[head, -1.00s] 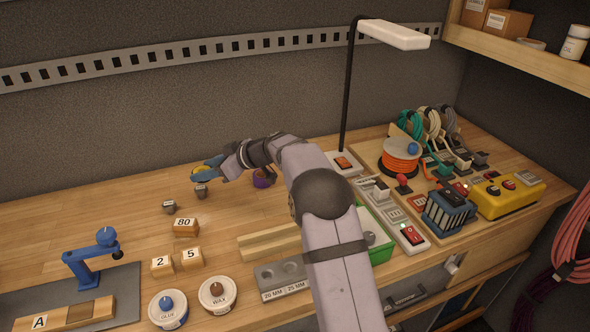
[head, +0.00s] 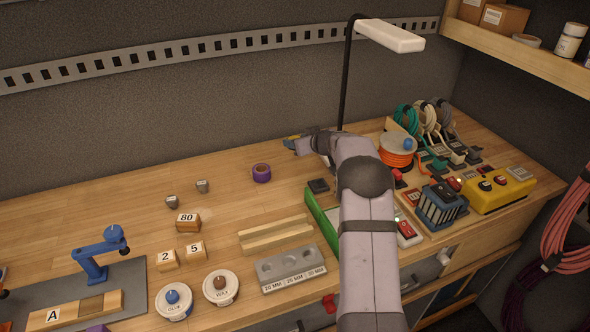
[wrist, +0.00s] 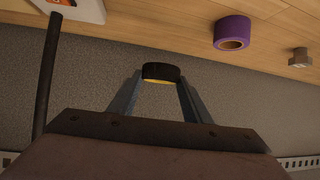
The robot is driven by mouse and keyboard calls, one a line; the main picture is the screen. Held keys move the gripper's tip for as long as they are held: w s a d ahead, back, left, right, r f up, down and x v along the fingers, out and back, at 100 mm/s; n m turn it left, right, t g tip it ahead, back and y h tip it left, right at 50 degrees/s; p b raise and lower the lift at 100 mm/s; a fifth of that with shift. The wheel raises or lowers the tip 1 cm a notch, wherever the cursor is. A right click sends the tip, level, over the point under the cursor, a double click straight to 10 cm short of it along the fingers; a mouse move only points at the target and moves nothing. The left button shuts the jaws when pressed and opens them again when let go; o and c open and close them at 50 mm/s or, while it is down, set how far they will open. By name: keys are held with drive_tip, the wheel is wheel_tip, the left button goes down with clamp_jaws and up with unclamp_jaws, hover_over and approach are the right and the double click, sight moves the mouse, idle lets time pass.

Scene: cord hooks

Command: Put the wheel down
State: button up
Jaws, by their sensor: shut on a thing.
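My gripper (head: 287,142) is shut on the wheel (wrist: 160,73), a small black ring with a yellow inner face. In the wrist view the wheel sits between the tips of the two blue fingers, in front of the grey wall. In the head view only a small yellow part of the wheel (head: 292,138) shows at the fingertips, above the back of the bench. My wrist and arm hide the area just behind and right of it.
A purple roll (head: 261,173) stands on the bench (head: 90,207), left of and below my gripper. The lamp (head: 344,90) rises close to the right. A green tray (head: 322,219) is nearer the front.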

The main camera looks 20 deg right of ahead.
sight(297, 172)
drive_tip(key=shift+f+p, duration=1.65)
drive_tip(key=shift+f, duration=3.3)
drive_tip(key=shift+f+b, duration=0.2)
drive_tip(key=shift+b, duration=0.25)
drive_tip(key=o, duration=1.1)
drive_tip(key=shift+r, duration=0.15)
drive_tip(key=shift+r+p, duration=0.15)
drive_tip(key=shift+p, duration=0.35)
drive_tip(key=shift+s+r+b, duration=0.1)
drive_tip(key=shift+s+b, duration=0.4)
drive_tip(key=shift+b, duration=0.1)
drive_tip(key=b+v, duration=0.2)
drive_tip(key=v, duration=0.2)
drive_tip(key=shift+b, duration=0.35)
wheel_tip(297, 172, up, 7)
drive_tip(key=shift+b, duration=0.8)
